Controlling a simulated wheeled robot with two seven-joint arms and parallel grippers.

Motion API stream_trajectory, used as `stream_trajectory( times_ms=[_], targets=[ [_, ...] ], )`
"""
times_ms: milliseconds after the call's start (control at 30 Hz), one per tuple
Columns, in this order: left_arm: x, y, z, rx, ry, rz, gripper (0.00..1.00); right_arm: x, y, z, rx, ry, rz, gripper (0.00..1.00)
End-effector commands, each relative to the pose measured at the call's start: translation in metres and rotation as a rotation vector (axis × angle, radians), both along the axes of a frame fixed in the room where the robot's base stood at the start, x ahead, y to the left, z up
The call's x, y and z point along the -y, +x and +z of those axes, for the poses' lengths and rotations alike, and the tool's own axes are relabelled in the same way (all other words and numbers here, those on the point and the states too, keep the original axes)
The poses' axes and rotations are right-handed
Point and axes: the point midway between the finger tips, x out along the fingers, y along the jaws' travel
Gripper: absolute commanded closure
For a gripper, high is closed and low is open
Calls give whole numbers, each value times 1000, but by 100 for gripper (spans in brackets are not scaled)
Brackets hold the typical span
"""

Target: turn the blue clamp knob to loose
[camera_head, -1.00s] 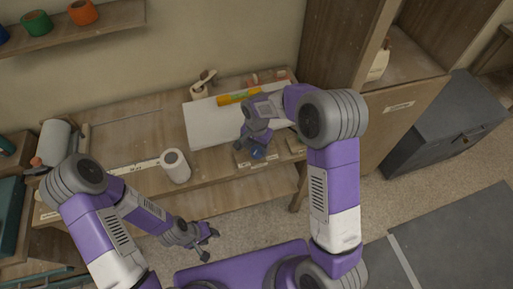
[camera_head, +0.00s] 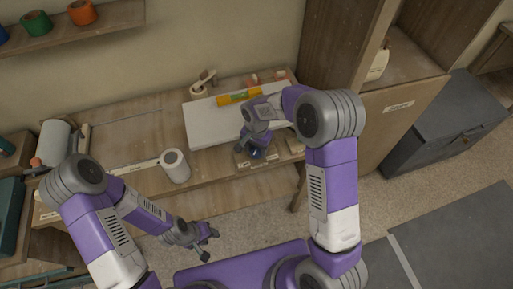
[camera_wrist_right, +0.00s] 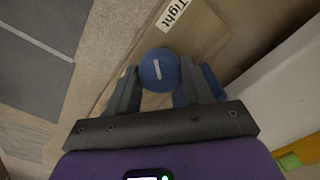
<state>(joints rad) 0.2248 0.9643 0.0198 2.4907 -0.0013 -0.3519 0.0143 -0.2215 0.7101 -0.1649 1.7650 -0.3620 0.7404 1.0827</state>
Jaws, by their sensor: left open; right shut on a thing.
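The blue clamp knob (camera_wrist_right: 160,69) is round with a white line on its top and sits between the two fingers of my right gripper (camera_wrist_right: 161,80) in the right wrist view. The gripper is shut on it. The white line runs nearly up and down the picture, and a "Tight" label (camera_wrist_right: 174,13) lies above the knob. I see no "Loose" label there. In the head view the knob (camera_head: 258,155) shows only partly under my right gripper (camera_head: 254,147), at the front edge of the bench. My left gripper (camera_head: 208,238) is open and empty in front of the bench.
A white board (camera_head: 205,128) lies on the bench (camera_head: 115,128) behind the right gripper, with a yellow-orange level (camera_head: 238,97) on it. A white roll (camera_head: 175,166) stands to the left. A tall wooden cabinet (camera_head: 335,50) rises close to the right arm.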

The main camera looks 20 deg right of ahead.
Motion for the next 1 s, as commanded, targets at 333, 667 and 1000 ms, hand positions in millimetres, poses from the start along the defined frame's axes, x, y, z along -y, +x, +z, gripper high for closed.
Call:
stream_trajectory(
  times_ms=[333, 667, 1000],
  targets=[
    [0, 0, -1, 0, 0, 0, 57, 0, 0, 1, 1, 0, 231, 81],
    [0, 0, -1, 0, 0, 0, 57, 0, 0, 1, 1, 1, 545, 81],
    [0, 0, 0, 0, 0, 0, 57, 0, 0, 1, 1, 1, 867, 81]
  ],
)
